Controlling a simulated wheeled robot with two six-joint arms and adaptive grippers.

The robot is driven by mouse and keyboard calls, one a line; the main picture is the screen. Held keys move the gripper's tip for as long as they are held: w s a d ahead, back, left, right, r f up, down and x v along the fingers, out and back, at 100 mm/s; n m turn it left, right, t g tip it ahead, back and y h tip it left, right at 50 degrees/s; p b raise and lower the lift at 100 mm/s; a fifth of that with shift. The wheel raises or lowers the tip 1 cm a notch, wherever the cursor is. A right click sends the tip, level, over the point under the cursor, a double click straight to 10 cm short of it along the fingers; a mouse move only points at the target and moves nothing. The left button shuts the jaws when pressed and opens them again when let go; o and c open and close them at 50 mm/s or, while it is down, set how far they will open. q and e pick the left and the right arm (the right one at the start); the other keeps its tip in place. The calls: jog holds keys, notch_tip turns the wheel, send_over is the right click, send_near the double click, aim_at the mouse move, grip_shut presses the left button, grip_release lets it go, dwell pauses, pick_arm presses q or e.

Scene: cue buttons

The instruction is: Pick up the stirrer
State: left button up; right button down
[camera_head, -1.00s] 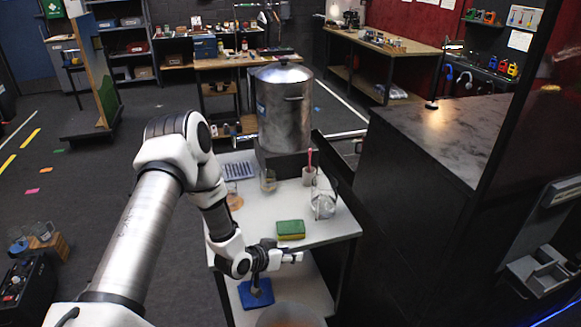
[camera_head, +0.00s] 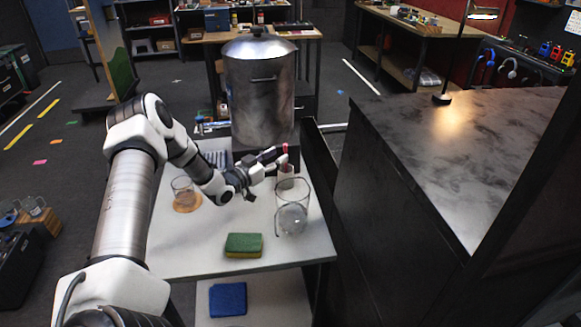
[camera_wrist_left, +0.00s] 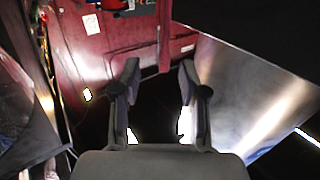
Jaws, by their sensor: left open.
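My right gripper is not in view.
A glass pitcher (camera_head: 292,217) stands just in front of the cup. A large metal pot (camera_head: 258,95) is behind. A glass beaker (camera_head: 183,188) is left, a green sponge (camera_head: 243,244) in front. A dark marble-topped counter (camera_head: 440,150) rises at right.

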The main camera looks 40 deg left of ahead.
aim_at(286, 152)
pick_arm(q)
jog(key=w, duration=0.2)
jog(key=w+p, duration=0.1)
jog(key=w, duration=0.2)
jog(key=shift+w+a+r, duration=0.15)
jog(key=shift+w+r, duration=0.05)
jog(key=shift+w, duration=0.05)
jog(key=shift+s+r, duration=0.1)
jog(key=shift+s, duration=0.1)
jog(key=shift+c, duration=1)
grip_shut()
